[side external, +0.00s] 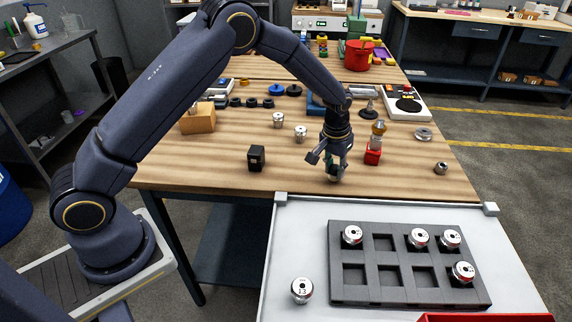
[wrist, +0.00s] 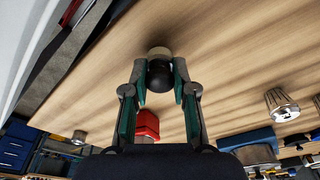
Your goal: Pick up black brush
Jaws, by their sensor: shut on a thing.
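My gripper (wrist: 160,85) is shut on the black brush (wrist: 160,75), whose rounded dark body sits between the two fingertips in the wrist view. A pale, tan end of it shows beyond the fingers. In the side view my gripper (side external: 335,168) points down low over the wooden table, near its front edge. The brush is mostly hidden by the fingers there. Whether its end touches the table I cannot tell.
A red block (side external: 372,157) with a brass-coloured piece above it stands just right of my gripper. A black block (side external: 256,158) stands to the left. Metal collets (side external: 301,134) stand behind. A dark tray (side external: 356,291) holding several metal parts lies on the white surface in front.

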